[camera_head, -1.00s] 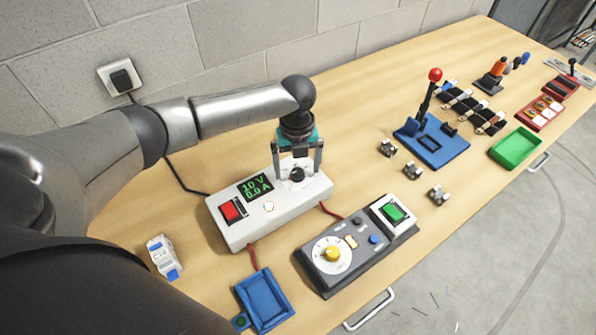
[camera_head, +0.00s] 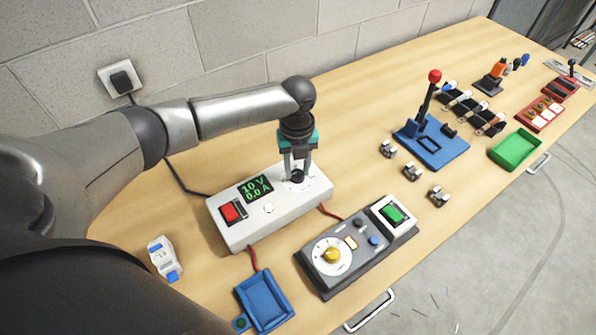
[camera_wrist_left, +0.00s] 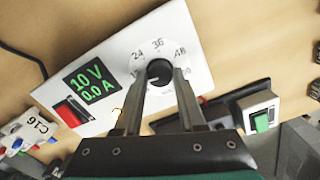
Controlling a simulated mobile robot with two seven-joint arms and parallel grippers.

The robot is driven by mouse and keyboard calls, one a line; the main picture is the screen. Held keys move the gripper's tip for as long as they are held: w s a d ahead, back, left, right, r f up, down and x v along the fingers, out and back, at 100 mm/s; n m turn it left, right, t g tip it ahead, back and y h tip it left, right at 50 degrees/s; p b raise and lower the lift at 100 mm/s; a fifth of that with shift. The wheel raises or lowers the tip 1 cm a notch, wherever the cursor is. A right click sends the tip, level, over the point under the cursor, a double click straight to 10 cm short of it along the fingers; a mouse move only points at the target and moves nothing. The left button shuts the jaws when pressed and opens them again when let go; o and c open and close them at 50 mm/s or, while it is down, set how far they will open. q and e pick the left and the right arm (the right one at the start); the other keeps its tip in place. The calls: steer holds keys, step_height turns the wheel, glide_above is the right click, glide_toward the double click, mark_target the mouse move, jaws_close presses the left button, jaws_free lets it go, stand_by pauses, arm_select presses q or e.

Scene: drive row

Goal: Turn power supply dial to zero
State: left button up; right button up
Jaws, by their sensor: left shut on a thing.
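The white power supply (camera_head: 240,232) lies on the wooden table, with a display (camera_head: 254,188) reading 10 V and 0.0 A and a red switch (camera_head: 232,211). Its black dial (camera_wrist_left: 159,71) sits on a round white scale with numbers such as 24, 36 and 48; the lower part of the scale is hidden by my fingers. My left gripper (camera_head: 297,170) points down over the dial and is shut on it, one finger on each side. The left wrist view also shows this gripper (camera_wrist_left: 160,80) around the knob. My right gripper is not in view.
A grey control box (camera_head: 322,276) with a yellow knob stands in front of the supply. A blue tray (camera_head: 266,300) and a white C16 part (camera_head: 162,257) lie nearer. A blue lever stand (camera_head: 432,143) and green tray (camera_head: 515,150) stand to the right.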

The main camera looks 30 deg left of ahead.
mark_target(297, 173)
arm_select(q)
steer(key=shift+r+n+p, duration=0.15)
steer(key=shift+n+p, duration=0.85)
steer(key=shift+n, duration=0.1)
steer(key=n+p, duration=0.3)
steer(key=n, duration=0.1)
steer(key=shift+n, duration=0.4)
steer(key=o, duration=0.5)
steer(key=shift+n+p, duration=0.4)
steer(key=shift+n, duration=0.1)
steer(key=shift+o, duration=0.8)
steer(key=o, duration=0.8)
step_height(297, 173, up, 7)
steer(key=p, duration=0.6)
steer(key=shift+p, duration=0.4)
